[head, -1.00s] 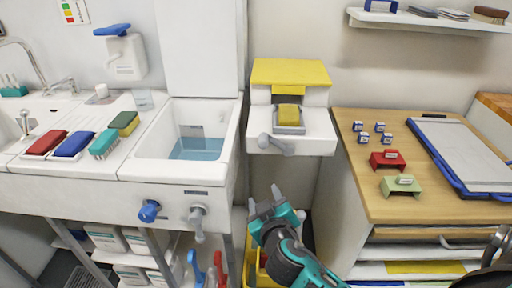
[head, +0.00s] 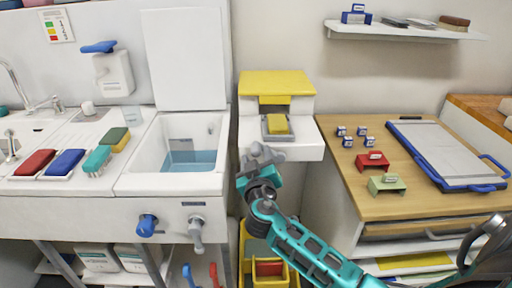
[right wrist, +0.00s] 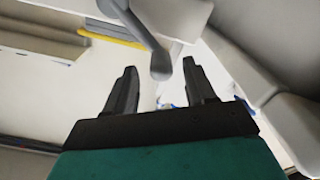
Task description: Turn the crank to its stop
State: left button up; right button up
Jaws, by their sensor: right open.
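The grey crank (right wrist: 148,38) is on the front of a white machine with a yellow top (head: 276,83). In the right wrist view its arm slants down and its rounded end lies in line with the gap between my fingers. My right gripper (head: 260,156) is open in front of the machine, with its fingertips on either side of the crank's end in the picture. I cannot tell whether they touch it. In the head view the gripper hides most of the crank. My left gripper is not in view.
A sink basin (head: 128,185) with a blue knob (head: 147,225) and a grey lever (head: 196,232) stands to the left. A wooden-topped cabinet (head: 400,207) stands to the right, bearing small red and green stands. A yellow bin (head: 249,249) is below the machine.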

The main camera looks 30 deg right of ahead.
jog(key=shift+x, duration=2.2)
jog(key=shift+a+f, duration=0.1)
jog(key=shift+a, duration=0.05)
grip_shut()
